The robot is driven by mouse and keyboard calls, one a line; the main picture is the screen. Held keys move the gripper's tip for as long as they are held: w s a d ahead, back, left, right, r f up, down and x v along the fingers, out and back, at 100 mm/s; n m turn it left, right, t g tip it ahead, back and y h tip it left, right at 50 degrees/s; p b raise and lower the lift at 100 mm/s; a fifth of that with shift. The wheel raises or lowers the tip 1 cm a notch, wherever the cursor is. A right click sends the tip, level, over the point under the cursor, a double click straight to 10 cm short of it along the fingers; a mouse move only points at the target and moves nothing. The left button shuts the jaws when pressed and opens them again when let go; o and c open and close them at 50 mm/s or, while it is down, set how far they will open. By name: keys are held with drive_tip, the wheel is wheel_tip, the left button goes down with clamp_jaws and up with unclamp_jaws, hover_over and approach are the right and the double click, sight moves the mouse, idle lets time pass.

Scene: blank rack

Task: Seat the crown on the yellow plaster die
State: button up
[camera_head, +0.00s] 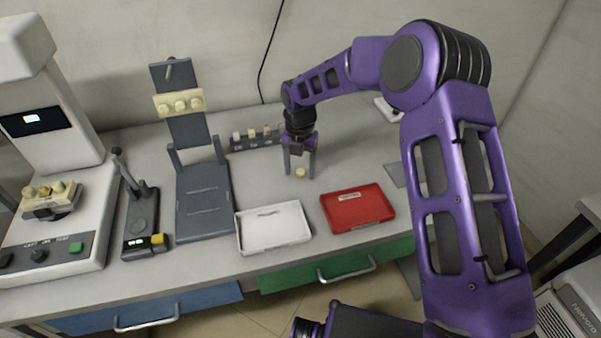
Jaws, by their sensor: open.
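My gripper (300,175) points down over the back middle of the bench, its two fingers open and apart. A small cream-yellow piece (300,172) shows low between the fingers; it is too small to tell whether it is the crown or the die, or whether a finger touches it. A dark rack (256,142) behind and left of the gripper holds several small white, yellow and tan blocks. A pale yellow plaster model (179,103) with several rounded stumps is mounted on the upright grey stand. I cannot single out the crown for certain.
A white tray (273,246) and a red tray (360,224) lie at the bench's front. A grey stand (203,205), a black device (142,223) and a white machine (75,245) with a yellow model (52,195) fill the left. The bench right of the gripper is fairly clear.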

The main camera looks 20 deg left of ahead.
sight(300, 172)
drive_tip(key=shift+c, duration=0.3)
clamp_jaws()
wheel_tip(300, 172, up, 10)
drive_tip(key=p, duration=0.1)
idle(0.4)
drive_tip(key=shift+s+a, duration=0.1)
drive_tip(key=shift+s, duration=0.05)
